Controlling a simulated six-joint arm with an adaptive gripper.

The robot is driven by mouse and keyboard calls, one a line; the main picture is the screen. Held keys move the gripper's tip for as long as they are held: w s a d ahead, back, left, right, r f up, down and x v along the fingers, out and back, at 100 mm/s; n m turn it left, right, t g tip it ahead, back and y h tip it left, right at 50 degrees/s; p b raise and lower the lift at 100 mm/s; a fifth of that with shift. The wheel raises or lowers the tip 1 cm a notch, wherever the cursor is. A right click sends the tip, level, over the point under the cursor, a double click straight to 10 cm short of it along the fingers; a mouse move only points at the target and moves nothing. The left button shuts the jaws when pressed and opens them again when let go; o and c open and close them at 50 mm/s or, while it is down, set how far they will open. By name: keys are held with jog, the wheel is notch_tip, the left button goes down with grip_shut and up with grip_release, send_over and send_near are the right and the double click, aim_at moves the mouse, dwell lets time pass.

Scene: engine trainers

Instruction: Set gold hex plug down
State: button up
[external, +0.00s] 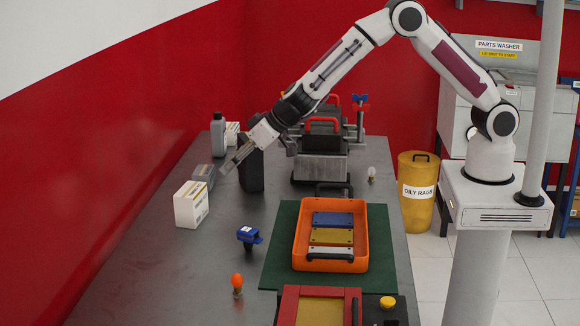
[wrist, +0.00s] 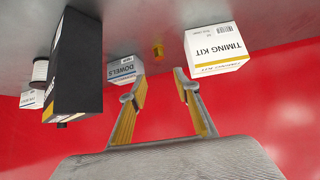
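The gold hex plug (wrist: 158,50) shows small in the wrist view. It appears to stand on the grey table, between the white and blue DOWELS box and the white TIMING KIT box. My gripper (wrist: 160,88) is open, its two yellow-lined fingers apart with nothing between them. The plug lies beyond the fingertips, apart from them. In the external view my gripper (external: 228,168) is low over the far left of the table, beside the black box; I cannot make out the plug there.
The TIMING KIT box (wrist: 215,50), DOWELS box (wrist: 125,70) and tall black box (wrist: 77,65) stand close around. A grey bottle (external: 218,135) is behind. A blue part (external: 249,236), an orange bulb (external: 237,282) and an orange tray (external: 300,262) are nearer. The table's left front is clear.

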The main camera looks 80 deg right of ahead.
jog(key=s+a+r+n+t+y, duration=0.1)
jog(key=s+r, duration=0.1)
jog(key=r, duration=0.5)
jog(key=s+a+r+y, duration=0.1)
jog(key=s+r+y, duration=0.15)
jog(key=r, duration=0.45)
jog(key=s+a+r+n+y, duration=0.1)
jog(key=s+r+n, duration=0.1)
jog(key=s+r, duration=0.85)
jog(key=s+d+f+g+h, duration=0.1)
jog(key=s+d+f, duration=0.1)
jog(key=s, duration=0.9)
jog(key=s+d+f+m+g+h, duration=0.1)
jog(key=s+d, duration=0.4)
jog(key=s, duration=0.7)
jog(key=s+d+f+g+h, duration=0.1)
jog(key=s+d, duration=0.3)
jog(key=s, duration=0.8)
jog(key=shift+s+d+f+m+g, duration=0.15)
jog(key=shift+d+f+m+g, duration=0.15)
jog(key=shift+f+g, duration=0.5)
